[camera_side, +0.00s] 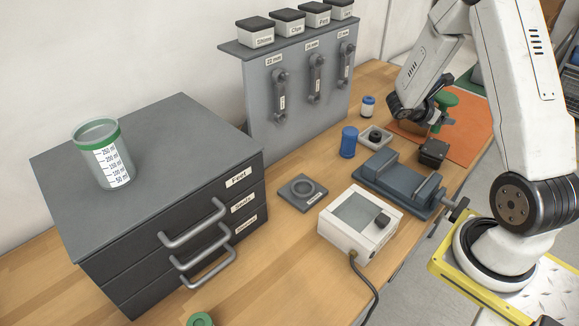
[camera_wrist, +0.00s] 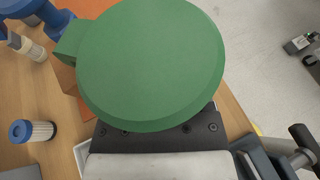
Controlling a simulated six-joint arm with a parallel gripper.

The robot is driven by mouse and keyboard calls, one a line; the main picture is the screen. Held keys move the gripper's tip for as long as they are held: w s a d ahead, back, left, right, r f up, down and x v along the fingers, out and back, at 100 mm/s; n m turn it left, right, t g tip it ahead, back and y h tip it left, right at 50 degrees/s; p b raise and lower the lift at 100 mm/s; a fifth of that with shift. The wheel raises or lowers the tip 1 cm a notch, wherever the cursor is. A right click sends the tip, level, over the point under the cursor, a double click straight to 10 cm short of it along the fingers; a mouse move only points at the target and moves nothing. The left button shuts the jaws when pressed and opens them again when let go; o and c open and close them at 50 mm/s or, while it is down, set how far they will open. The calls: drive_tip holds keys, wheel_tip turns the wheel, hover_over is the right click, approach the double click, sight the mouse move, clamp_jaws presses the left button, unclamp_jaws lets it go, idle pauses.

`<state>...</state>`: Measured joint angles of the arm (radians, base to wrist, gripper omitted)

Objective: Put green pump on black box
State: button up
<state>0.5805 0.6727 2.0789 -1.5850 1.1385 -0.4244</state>
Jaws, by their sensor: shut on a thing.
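The green pump (camera_side: 445,98) is held by my gripper (camera_side: 436,115) over the orange mat at the right of the side view. Its wide round green top (camera_wrist: 150,60) fills the upper middle of the wrist view and hides much behind it. My gripper is shut on the pump, and the fingers are mostly hidden. A small black box (camera_side: 433,152) stands just below and in front of the gripper in the side view. The pump is above it and a little behind it in the picture; I cannot tell the exact gap.
A grey-blue vise (camera_side: 398,183) stands beside the black box. A blue cylinder (camera_side: 348,142), a small jar (camera_side: 367,106) and a white meter (camera_side: 359,224) are nearby. The orange mat (camera_side: 475,128) lies behind. A dark drawer cabinet (camera_side: 165,140) with a beaker (camera_side: 102,152) stands left.

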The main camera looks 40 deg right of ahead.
sight(432, 129)
drive_tip(key=shift+f, duration=0.8)
drive_tip(key=shift+f, duration=1.75)
drive_tip(key=shift+f, duration=0.15)
drive_tip(key=o, duration=1.3)
drive_tip(key=shift+a+r, duration=0.1)
drive_tip(key=shift+r, duration=0.1)
drive_tip(key=v, duration=1.2)
